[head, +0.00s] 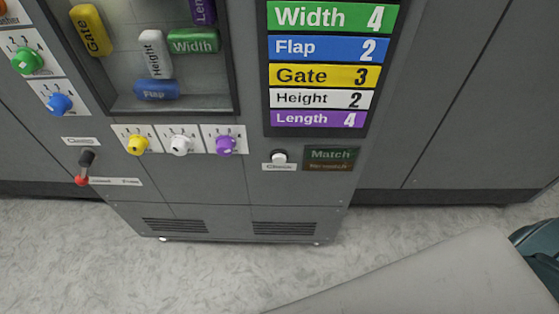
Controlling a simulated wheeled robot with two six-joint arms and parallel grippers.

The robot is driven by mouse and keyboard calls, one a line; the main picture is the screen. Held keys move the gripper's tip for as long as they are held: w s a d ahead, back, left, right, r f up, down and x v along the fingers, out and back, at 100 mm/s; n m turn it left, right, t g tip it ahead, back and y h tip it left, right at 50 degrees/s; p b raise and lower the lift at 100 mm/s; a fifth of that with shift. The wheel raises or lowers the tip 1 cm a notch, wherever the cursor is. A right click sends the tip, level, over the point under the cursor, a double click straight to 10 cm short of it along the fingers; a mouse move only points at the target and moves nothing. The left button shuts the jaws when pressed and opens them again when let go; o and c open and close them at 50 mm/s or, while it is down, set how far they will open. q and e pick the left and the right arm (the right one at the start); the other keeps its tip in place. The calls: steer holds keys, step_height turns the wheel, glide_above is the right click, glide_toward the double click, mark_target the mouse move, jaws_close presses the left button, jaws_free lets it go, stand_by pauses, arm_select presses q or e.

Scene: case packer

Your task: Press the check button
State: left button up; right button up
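The check button (279,156) is a small round white knob on a dark base, on the front of the grey machine (220,178). A white label reading "Check" (281,167) sits just below it. To its right is an indicator panel (330,158) with "Match" in green above a dim "No match". Nothing touches the button or covers it. Neither of my grippers is in view.
Yellow, white and purple knobs (181,145) lie left of the button, and a red-tipped lever (83,170) farther left. A settings board (320,62) is above. Coloured blocks show in the window (165,103). The floor (210,275) in front is clear at left.

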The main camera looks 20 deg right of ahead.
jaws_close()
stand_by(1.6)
